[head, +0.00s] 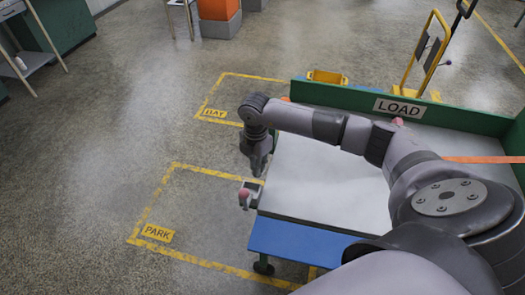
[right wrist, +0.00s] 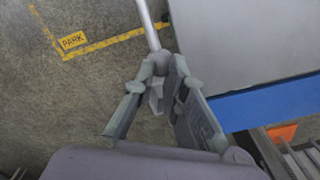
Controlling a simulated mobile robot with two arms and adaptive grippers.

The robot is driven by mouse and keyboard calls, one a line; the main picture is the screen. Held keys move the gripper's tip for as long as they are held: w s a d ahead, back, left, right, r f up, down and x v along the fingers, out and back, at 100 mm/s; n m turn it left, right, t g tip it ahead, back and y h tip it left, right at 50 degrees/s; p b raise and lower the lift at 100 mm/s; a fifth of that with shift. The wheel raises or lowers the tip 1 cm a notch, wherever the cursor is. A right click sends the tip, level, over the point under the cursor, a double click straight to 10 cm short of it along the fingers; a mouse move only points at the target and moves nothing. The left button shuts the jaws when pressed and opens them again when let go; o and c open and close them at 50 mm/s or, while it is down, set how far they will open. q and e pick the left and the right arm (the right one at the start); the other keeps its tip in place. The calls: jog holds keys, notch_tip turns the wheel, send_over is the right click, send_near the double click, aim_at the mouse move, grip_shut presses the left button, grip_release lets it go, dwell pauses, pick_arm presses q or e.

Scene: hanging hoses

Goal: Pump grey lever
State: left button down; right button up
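The grey lever (right wrist: 146,22) shows in the right wrist view as a pale rod running down from the top edge to my fingertips. My right gripper (right wrist: 164,72) has its fingertips drawn together around the rod's near end and looks shut on it. In the head view the right gripper (head: 258,168) points down at the left edge of the table, and the lever is hidden or too small to make out there. My left gripper is not in view.
A blue table (head: 298,243) with a pale top and green board carries a LOAD sign (head: 399,107). A small bracket with a pink knob (head: 244,194) sits at its left edge. Yellow lines mark PARK (head: 158,233) and BAY (head: 214,113) on open floor. A yellow-framed cart (head: 428,60) stands behind.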

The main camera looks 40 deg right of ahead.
notch_tip(320, 180, down, 2)
jog(key=shift+f+b, duration=0.1)
jog(key=shift+b, duration=0.55)
jog(key=shift+w+d+r+p, duration=0.1)
jog(key=shift+d+r+p, duration=0.05)
jog(key=shift+r+p, duration=2.4)
jog(key=shift+r+b, duration=0.35)
jog(key=shift+b, duration=0.1)
jog(key=shift+r, duration=0.1)
jog(key=shift+w+d+r+p, duration=0.25)
jog(key=shift+r+p, duration=0.1)
jog(key=shift+r, duration=0.3)
jog(key=shift+w+d+r+p, duration=0.25)
jog(key=shift+r+p, duration=0.15)
jog(key=shift+r, duration=0.25)
jog(key=shift+w+d+r+p, duration=0.15)
jog(key=shift+d+r+p, duration=0.15)
jog(key=shift+r, duration=0.35)
notch_tip(320, 180, up, 5)
jog(key=p, duration=0.3)
jog(key=shift+p, duration=0.4)
